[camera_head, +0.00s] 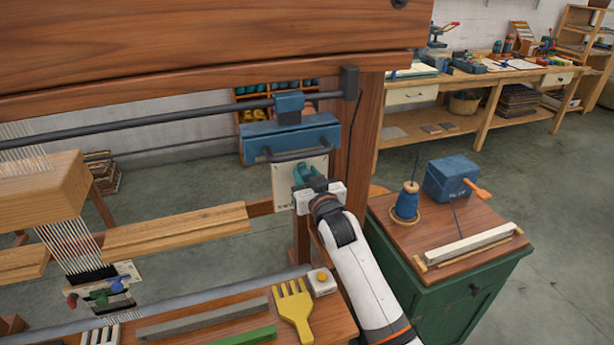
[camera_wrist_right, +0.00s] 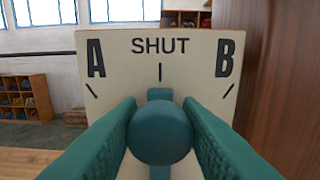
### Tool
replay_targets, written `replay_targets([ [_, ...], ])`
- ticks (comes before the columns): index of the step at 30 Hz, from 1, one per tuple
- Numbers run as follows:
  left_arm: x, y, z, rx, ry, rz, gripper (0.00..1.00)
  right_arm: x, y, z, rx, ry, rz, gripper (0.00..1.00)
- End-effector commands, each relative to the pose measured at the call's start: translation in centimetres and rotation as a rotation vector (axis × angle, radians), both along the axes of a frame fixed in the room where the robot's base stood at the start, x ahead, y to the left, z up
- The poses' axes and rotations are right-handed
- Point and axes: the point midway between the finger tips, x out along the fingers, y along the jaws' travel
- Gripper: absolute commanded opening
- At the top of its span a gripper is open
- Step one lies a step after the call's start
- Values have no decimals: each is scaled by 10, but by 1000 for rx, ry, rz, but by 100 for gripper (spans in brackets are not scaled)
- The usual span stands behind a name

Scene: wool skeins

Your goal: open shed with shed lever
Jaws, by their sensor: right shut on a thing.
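The shed lever is a teal lever with a round knob (camera_wrist_right: 160,132) in the right wrist view. It stands upright in front of a cream plate (camera_wrist_right: 205,75) marked A, SHUT and B, in line with the SHUT mark. The plate also shows on the loom's right side in the head view (camera_head: 283,187). My right gripper (camera_head: 304,174) is at the plate, with its teal fingers on both sides of the knob, shut on it. In the head view the gripper hides the knob. Warp threads (camera_head: 75,247) run at the left.
A wooden loom post (camera_head: 365,120) stands just right of the plate. A blue box (camera_head: 290,137) is above it. A green cabinet (camera_head: 440,290) with blue yarn (camera_head: 407,202) stands at right.

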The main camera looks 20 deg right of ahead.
Motion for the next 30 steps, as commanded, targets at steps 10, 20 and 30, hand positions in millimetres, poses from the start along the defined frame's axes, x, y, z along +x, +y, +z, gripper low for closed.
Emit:
replay_targets([
  [10, 0, 0, 7, 0, -1, -1, 20, 0, -11, 1, 101, 3, -1, 0],
  [20, 0, -1, 15, -1, -1, -1, 20, 1, -34, -5, 326, 12, -2, 0],
  [30, 1, -1, 16, -1, -1, -1, 20, 2, -48, -12, 488, 18, -1, 0],
])
